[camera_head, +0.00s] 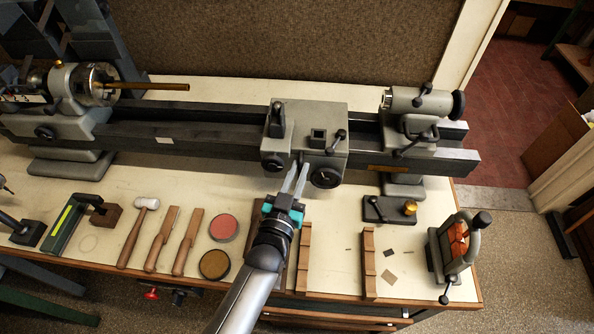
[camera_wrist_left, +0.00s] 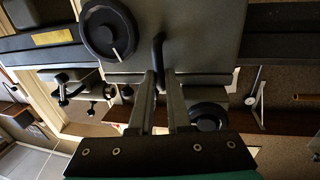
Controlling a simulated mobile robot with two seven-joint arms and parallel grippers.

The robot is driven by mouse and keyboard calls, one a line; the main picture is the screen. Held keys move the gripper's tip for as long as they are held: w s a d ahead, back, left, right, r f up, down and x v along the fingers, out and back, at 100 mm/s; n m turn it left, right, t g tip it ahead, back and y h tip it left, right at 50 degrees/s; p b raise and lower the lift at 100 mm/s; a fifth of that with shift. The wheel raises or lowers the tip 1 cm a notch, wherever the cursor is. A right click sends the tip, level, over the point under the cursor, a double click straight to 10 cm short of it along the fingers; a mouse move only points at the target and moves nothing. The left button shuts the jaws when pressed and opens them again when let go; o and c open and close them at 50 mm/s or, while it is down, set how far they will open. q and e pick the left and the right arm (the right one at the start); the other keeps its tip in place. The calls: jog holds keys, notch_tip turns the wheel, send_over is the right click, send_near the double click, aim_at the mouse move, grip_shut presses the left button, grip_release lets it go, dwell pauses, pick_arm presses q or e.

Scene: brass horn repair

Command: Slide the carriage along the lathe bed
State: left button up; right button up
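The grey carriage (camera_head: 333,118) sits on the dark lathe bed (camera_head: 225,138), right of the bed's middle. Two black handwheels are on its front; one (camera_wrist_left: 110,30) shows large in the left wrist view. A short dark lever (camera_wrist_left: 158,52) hangs from the carriage front between them. My left gripper (camera_head: 295,178) reaches up to this lever from the front. In the left wrist view its fingers (camera_wrist_left: 162,88) stand apart, one on each side of the lever's lower end. Whether they touch it is hard to tell. My right gripper is in neither view.
The headstock chuck (camera_head: 102,84) with a brass rod is at the left, the tailstock (camera_head: 420,104) at the right. The bed between chuck and carriage looks clear. A mallet (camera_head: 139,230), tins and wooden racks lie on the bench in front.

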pick_arm(q)
jog(key=o, duration=0.4)
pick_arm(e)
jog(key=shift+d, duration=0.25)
pick_arm(q)
jog(key=v, duration=1.5)
jog(key=shift+s+a+r, duration=0.1)
jog(key=shift+s, duration=0.05)
